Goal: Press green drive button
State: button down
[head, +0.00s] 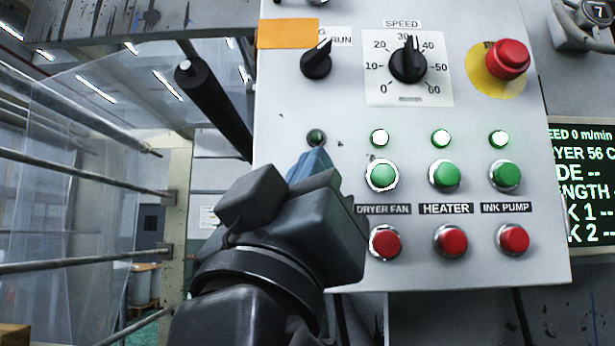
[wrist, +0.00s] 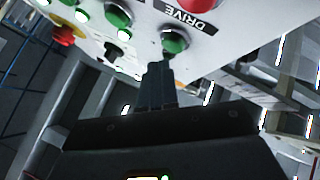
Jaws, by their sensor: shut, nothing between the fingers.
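The green drive button (wrist: 175,41) shows in the wrist view beside the DRIVE label (wrist: 188,18), with a dark ring around its base. My gripper (wrist: 158,66) is shut and empty, its fingertips close to the button's lower edge in that view. I cannot tell whether they touch it. In the head view my gripper (head: 312,163) covers the left button column, so the drive button and its label are hidden there. The small lamp (head: 316,138) just above my fingers is dark.
To the right on the grey panel (head: 350,115) are green buttons, such as dryer fan (head: 383,175), with lit lamps above and red buttons (head: 385,241) below. A red emergency stop (head: 508,58) is at the upper right. A dark roller end (head: 200,92) sticks out left of the panel.

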jog(key=shift+w, duration=0.1)
jog(key=shift+w+b, duration=0.3)
